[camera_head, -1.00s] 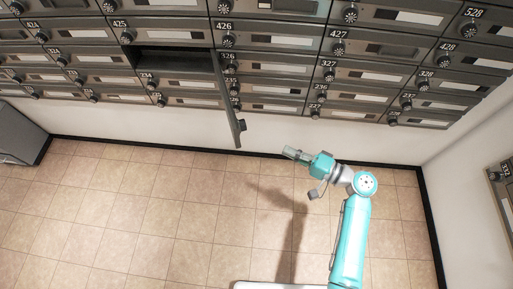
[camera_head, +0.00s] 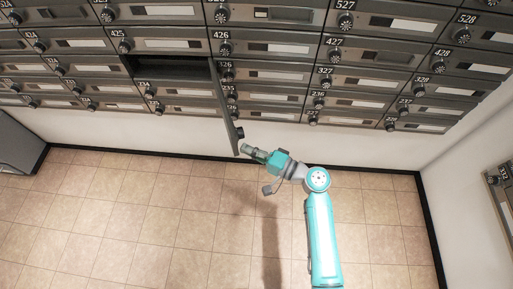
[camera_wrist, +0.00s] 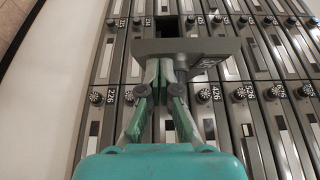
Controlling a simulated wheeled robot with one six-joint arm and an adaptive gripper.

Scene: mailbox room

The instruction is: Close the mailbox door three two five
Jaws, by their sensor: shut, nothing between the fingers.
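The mailbox door three two five (camera_head: 226,110) stands wide open in the head view, sticking out from the right side of a dark open compartment (camera_head: 172,69) below door 425. Its own number is not readable. My gripper (camera_head: 247,149) is shut and empty. It is just right of the door's outer end, near its knob (camera_head: 239,133). In the wrist view, the open door (camera_wrist: 185,46) crosses just beyond my fingertips (camera_wrist: 161,72). I cannot tell whether they touch it.
Rows of shut grey mailbox doors (camera_head: 265,73) with dial knobs fill the wall. A bare white wall strip (camera_head: 330,142) and clear tiled floor (camera_head: 120,215) lie below. Another mailbox unit (camera_head: 500,190) is on the right wall. A grey object (camera_head: 18,148) stands at the left.

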